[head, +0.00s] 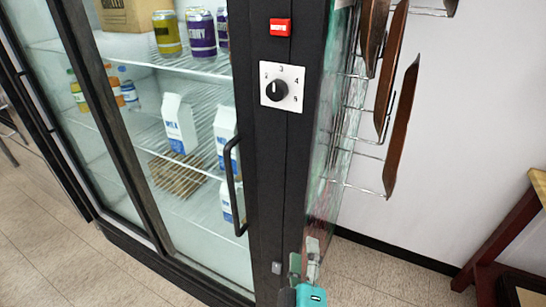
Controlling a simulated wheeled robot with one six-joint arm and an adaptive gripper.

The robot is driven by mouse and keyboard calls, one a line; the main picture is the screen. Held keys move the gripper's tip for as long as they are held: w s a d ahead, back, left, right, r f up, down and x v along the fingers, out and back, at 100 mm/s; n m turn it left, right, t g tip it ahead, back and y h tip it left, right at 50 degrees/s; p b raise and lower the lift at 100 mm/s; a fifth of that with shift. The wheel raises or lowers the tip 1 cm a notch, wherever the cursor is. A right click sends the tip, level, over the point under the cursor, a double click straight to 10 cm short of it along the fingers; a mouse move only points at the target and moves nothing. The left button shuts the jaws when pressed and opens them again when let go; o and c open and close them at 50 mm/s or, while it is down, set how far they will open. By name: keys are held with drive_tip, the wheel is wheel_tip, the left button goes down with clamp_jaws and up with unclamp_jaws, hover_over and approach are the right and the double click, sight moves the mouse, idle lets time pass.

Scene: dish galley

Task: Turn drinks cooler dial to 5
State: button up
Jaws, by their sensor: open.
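The drinks cooler dial (277,90) is a round black knob on a white square plate (297,73), set on the cooler's black front frame. Numbers around it include 3 at the top, 4 at the upper right and 5 at the lower right. A small pale mark on the knob seems to point upward, near 2 or 3; its exact setting is too small to tell. My gripper (304,262), grey with a teal body, is at the bottom centre, well below the dial and apart from it. It is open and nothing shows between its fingers.
A red switch (281,27) sits above the dial. A black door handle (234,186) stands out to the lower left. The glass cooler (200,275) holds cans, cartons and bottles. Wooden boards (401,125) hang on a wire rack at right. A wooden stand (500,235) is at lower right.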

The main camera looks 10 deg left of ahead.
drive_tip(key=w+a+r+t+h, duration=0.1)
drive_tip(key=w+a+r+h, duration=0.15)
drive_tip(key=a+r, duration=0.45)
drive_tip(key=m+g+h, duration=0.2)
drive_tip(key=m+h, duration=0.3)
approach(274, 93)
drive_tip(key=x, duration=0.9)
drive_tip(key=shift+w+d, duration=0.1)
drive_tip(key=shift+w, duration=0.2)
clamp_jaws()
